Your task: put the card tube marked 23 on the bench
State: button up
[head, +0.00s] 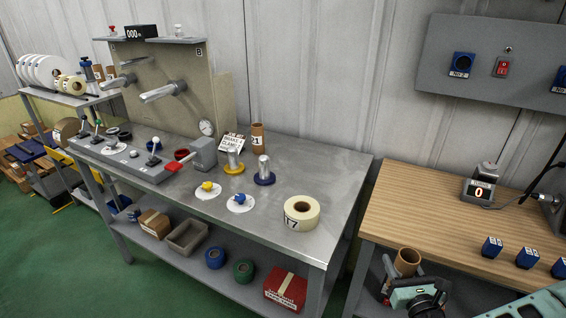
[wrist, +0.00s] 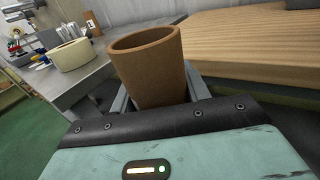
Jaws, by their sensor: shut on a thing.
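The metal bench (head: 335,172) is to the left of my gripper. Another brown card tube, marked 21 (head: 258,137), stands at the back of that bench.
A cream roll marked 17 (head: 301,212) lies at the bench's front right corner. The bench top right of these is clear. The wooden table (head: 420,215) holds blue blocks and a counter.

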aim_at(281, 158)
jog(key=j+z, duration=0.35)
jog(key=j, duration=0.25)
jog(key=j+z, duration=0.35)
jog(key=j, duration=0.25)
jog(key=i+j+z, duration=0.15)
jog(key=j+z, duration=0.2)
jog(key=j, duration=0.15)
